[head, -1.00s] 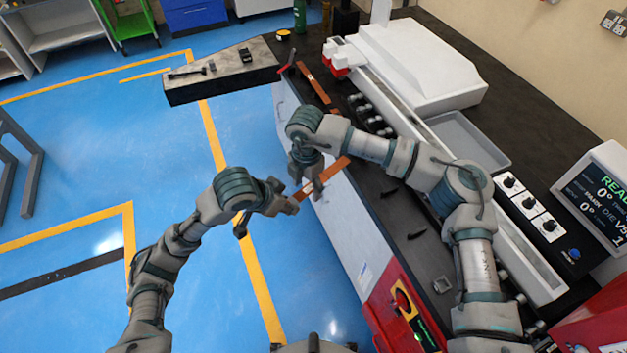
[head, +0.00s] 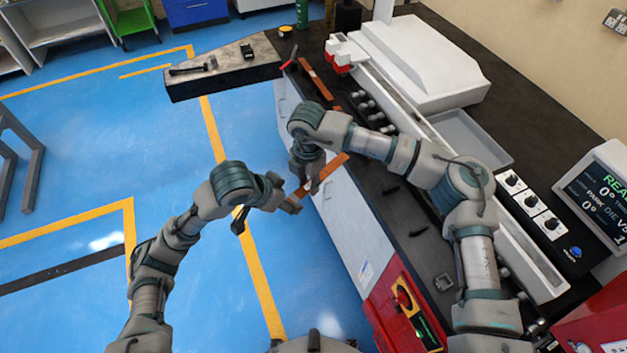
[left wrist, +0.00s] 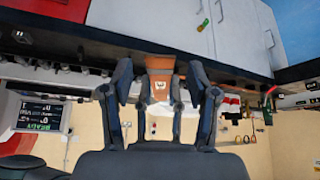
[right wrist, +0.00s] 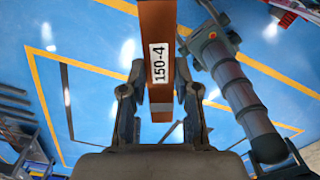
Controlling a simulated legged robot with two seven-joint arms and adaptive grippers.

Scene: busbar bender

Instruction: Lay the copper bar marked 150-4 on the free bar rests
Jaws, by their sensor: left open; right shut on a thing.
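The copper bar marked 150-4 (head: 335,166) is held in the air near the bench's front edge. Its white label reads 150-4 in the right wrist view (right wrist: 158,63). My right gripper (head: 311,184) is shut on the bar (right wrist: 154,25), its fingers on either side. My left gripper (head: 295,207) is open near the bar's lower-left end. In the left wrist view, the bar's end (left wrist: 160,65) shows between its spread fingers; contact is not clear. Small dark pieces, possibly rests (head: 390,190), lie on the bench's black top.
Another copper bar (head: 319,83) lies farther back on the bench. The white machine (head: 420,65) and a row of rollers (head: 375,116) stand behind. A red panel (head: 400,300) is at the front. A grey tray (head: 465,135) sits to the right.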

